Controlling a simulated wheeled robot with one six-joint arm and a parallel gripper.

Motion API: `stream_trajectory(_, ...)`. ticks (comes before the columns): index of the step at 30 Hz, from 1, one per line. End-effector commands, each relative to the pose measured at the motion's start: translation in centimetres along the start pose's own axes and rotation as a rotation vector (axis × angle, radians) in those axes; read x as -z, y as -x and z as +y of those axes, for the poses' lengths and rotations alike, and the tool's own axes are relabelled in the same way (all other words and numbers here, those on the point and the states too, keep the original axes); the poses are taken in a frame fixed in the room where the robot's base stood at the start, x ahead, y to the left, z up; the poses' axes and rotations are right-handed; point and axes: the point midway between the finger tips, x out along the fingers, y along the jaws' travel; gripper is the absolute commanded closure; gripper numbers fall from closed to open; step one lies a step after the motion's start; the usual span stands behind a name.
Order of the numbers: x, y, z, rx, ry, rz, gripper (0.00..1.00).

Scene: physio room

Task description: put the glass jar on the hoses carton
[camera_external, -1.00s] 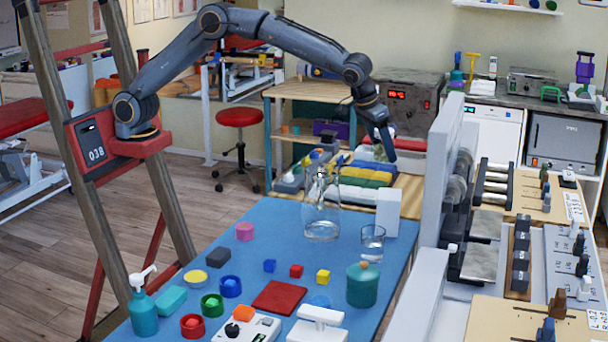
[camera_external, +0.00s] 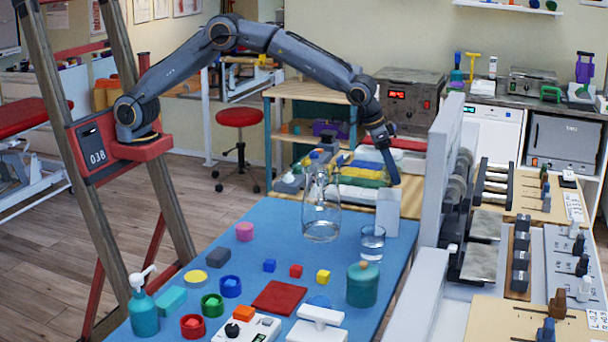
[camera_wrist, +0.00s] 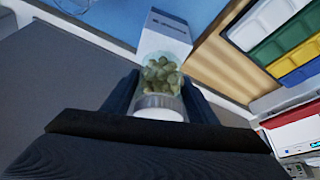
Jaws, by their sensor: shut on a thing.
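My gripper (camera_wrist: 160,92) is shut on the glass jar (camera_wrist: 161,76), a clear jar with green lumps inside, seen between the two dark fingers in the wrist view. In the external view my gripper (camera_external: 391,168) is low over the back right of the blue table, just above a white carton (camera_external: 387,214). The jar cannot be made out there. The carton also shows in the wrist view (camera_wrist: 165,32), beyond the jar, with dark print too small to read. I cannot tell whether the jar touches it.
A clear carafe (camera_external: 321,215) and a drinking glass (camera_external: 372,243) stand near the carton. A teal lidded pot (camera_external: 362,285) stands further forward. Colored bins (camera_external: 360,182) lie behind. A grey upright panel (camera_external: 441,180) stands to the right.

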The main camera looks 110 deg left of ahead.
Motion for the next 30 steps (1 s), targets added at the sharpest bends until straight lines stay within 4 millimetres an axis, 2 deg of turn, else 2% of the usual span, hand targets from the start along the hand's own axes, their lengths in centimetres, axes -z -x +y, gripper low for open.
stream_trajectory(7, -1.2, -2.8, 0.0, 0.001, -0.001, -0.002, 0.82)
stream_trajectory(19, -1.4, -3.4, 0.0, 0.000, 0.000, 0.000, 0.82)
stream_trajectory(20, -1.5, -3.4, 0.0, 0.000, 0.000, -0.001, 0.42)
stream_trajectory(22, -1.4, -3.4, 0.0, 0.000, 0.000, -0.001, 0.30)
stream_trajectory(30, -1.4, -3.4, 0.0, 0.000, 0.000, -0.001, 0.28)
